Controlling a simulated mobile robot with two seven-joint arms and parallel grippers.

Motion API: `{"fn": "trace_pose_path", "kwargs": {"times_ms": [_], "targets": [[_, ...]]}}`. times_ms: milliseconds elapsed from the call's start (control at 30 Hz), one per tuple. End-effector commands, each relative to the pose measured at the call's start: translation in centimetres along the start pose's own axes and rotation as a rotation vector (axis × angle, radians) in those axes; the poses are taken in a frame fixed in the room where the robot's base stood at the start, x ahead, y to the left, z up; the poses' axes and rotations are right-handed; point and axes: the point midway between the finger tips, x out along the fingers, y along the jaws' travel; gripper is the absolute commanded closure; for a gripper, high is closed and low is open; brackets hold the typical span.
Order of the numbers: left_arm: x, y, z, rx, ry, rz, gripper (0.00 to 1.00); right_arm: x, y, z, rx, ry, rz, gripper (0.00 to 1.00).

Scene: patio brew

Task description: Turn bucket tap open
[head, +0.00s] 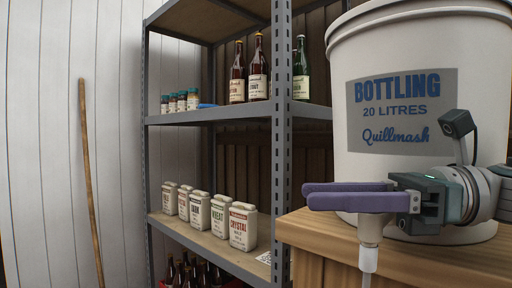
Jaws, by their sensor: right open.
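A large white bucket (425,40) with a grey "BOTTLING 20 LITRES Quillmash" label stands on a wooden surface at the right. Below my fingers hangs the pale body of the bucket tap (370,231), with a narrow translucent spout pointing down past the wood's edge. My right gripper (308,195) comes in from the right across the bucket's lower front. Its two purple fingers point left, open, with nothing visibly held. They cover the upper part of the tap, so its handle position is hidden. I cannot tell whether they touch it. My left gripper is out of view.
The wooden surface (460,262) ends just under the tap. A grey metal shelf unit (282,150) stands left of it, holding bottles (258,80), small jars (182,101) and labelled white containers (220,215). A wooden pole (90,185) leans against the pale wall.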

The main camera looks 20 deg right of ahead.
Motion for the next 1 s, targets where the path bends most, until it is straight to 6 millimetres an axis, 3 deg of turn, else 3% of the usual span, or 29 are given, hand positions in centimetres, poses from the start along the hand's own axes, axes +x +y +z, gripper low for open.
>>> {"fn": "trace_pose_path", "kwargs": {"times_ms": [267,567,833,967,1000], "targets": [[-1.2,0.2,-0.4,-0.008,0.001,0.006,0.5,0.0,-0.1,0.4,0.004,0.0,-0.026,0.55],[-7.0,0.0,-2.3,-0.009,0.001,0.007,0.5,-0.1,-0.9,1.1,0.009,-0.002,-0.233,0.55],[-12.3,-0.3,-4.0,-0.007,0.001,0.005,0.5,-0.5,-2.0,1.1,0.011,-0.004,-0.533,0.55],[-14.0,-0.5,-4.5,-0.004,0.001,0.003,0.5,-0.9,-2.7,0.8,0.011,-0.004,-0.696,0.55],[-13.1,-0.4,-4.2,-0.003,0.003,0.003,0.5,-1.9,-2.1,-0.2,0.006,0.005,-0.695,0.55]]}}
